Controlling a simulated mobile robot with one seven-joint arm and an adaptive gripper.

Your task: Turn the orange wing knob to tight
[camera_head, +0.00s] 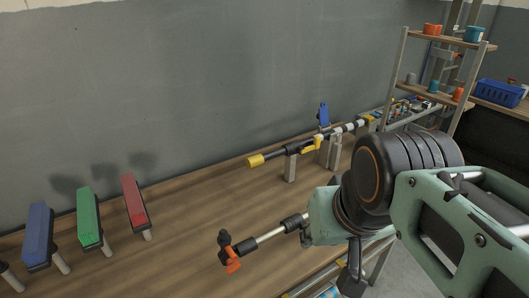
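The orange wing knob (232,262) is near the bottom middle of the head view. It sits by a black fitting (244,246) at the left end of a short metal rod (270,235). The rod runs left from a pale green body with a large black ribbed drum (405,170) and a green slotted frame (440,225) at the right. A small dark upright piece (224,238) stands just above the knob. The knob's tightness cannot be told.
The wooden bench (180,245) is clear left of the knob. Blue (39,236), green (89,217) and red (134,201) blocks on supports stand at the left. A long yellow-tipped rod (290,149) rests on stands behind. A shelf rack (440,37) stands at the back right.

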